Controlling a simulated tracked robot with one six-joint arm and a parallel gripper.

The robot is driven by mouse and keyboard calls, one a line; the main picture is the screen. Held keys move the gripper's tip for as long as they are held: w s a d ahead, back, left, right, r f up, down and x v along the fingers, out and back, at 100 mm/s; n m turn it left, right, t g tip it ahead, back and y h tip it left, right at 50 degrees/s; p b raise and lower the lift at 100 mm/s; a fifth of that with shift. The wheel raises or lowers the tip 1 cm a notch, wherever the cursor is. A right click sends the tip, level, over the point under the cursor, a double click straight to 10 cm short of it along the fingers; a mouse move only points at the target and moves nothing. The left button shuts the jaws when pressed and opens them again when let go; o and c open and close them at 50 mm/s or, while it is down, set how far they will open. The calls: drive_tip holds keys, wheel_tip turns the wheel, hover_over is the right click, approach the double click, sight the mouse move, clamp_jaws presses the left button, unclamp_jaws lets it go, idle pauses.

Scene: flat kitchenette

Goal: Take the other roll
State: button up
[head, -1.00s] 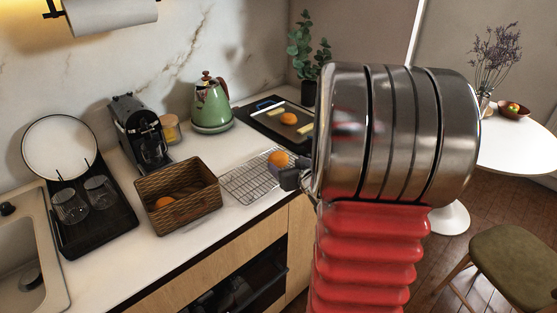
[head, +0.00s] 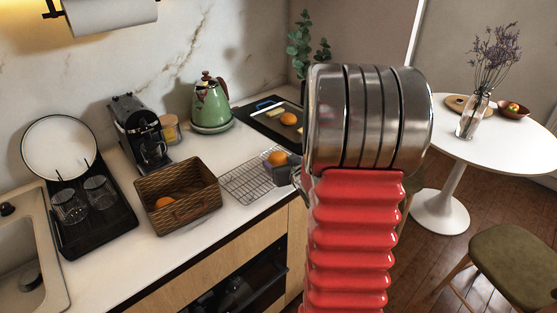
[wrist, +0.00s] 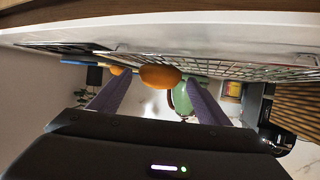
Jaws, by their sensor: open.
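An orange-brown roll (head: 277,158) lies on the wire rack (head: 245,184) on the counter. In the wrist view, which is upside down, this roll (wrist: 160,77) shows between the two purple fingers of my gripper (wrist: 158,80). The fingers are open, apart and not closed on it. Another roll (head: 288,118) lies on the dark tray (head: 262,126) farther back; an orange edge (wrist: 117,70) beside the left finger may be it. The wicker basket (head: 177,209) holds orange and brown rolls. My arm hides much of the gripper in the head view.
A green kettle (head: 211,106) and a coffee machine (head: 141,134) stand behind the basket and rack. A black drying tray (head: 92,222) with glasses and a plate is at left. The counter's front edge runs close to the rack.

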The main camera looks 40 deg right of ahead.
drive_tip(key=shift+x, duration=1.25)
drive_tip(key=shift+s, duration=0.1)
drive_tip(key=shift+c, duration=0.2)
drive_tip(key=c, duration=1.1)
